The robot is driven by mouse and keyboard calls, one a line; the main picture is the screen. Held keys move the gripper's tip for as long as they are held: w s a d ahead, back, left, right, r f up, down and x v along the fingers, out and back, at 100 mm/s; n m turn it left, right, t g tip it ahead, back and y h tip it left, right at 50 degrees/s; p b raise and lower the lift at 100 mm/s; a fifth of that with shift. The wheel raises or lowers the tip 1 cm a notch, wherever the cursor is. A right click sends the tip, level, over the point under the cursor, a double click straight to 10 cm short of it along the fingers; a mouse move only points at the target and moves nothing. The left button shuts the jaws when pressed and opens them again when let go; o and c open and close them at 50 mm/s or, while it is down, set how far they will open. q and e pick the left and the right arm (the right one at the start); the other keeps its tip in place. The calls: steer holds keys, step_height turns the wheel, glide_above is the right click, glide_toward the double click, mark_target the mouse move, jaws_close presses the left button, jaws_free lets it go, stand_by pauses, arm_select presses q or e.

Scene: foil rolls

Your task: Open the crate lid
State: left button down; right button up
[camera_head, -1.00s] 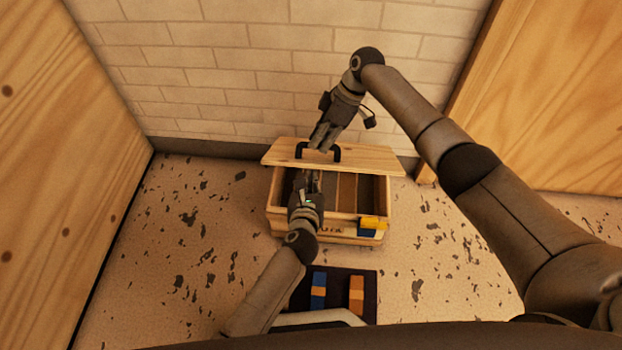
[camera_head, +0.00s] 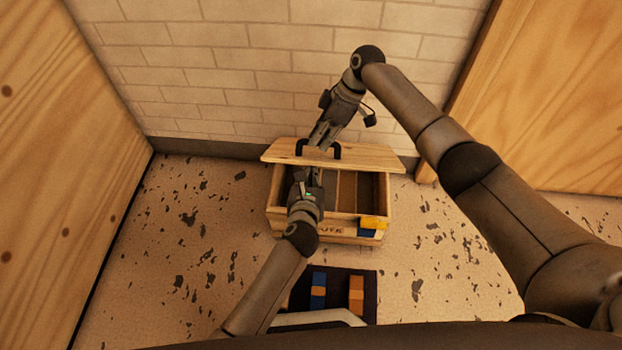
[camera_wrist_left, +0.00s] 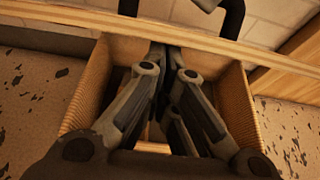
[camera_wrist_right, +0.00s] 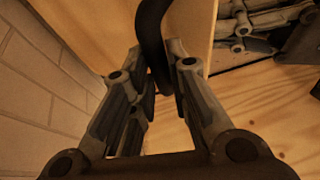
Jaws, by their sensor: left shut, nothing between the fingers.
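The wooden crate (camera_head: 290,228) stands on the floor against the brick wall, and its divided inside shows in front of the lid. The flat wooden lid (camera_head: 375,158) lies across the back part and overhangs both sides. My right gripper (camera_head: 318,143) is at the lid's black handle (camera_head: 337,151). In the right wrist view the handle (camera_wrist_right: 152,25) passes between its fingers, which look closed on it. My left gripper (camera_head: 313,174) is shut and empty over the left part of the crate. In the left wrist view its fingertips (camera_wrist_left: 164,48) are close to the lid's edge (camera_wrist_left: 215,40); contact is unclear.
A yellow and blue piece (camera_head: 373,223) is at the crate's front right corner. A dark mat (camera_head: 337,285) in front bears blue and orange pieces. Wooden panels (camera_head: 60,150) (camera_head: 565,100) stand left and right. Speckled floor is free beside the crate.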

steer(key=o, duration=0.4)
steer(key=shift+d+f, duration=0.15)
steer(key=shift+f, duration=0.5)
steer(key=shift+r, duration=0.15)
steer(key=shift+r, duration=0.1)
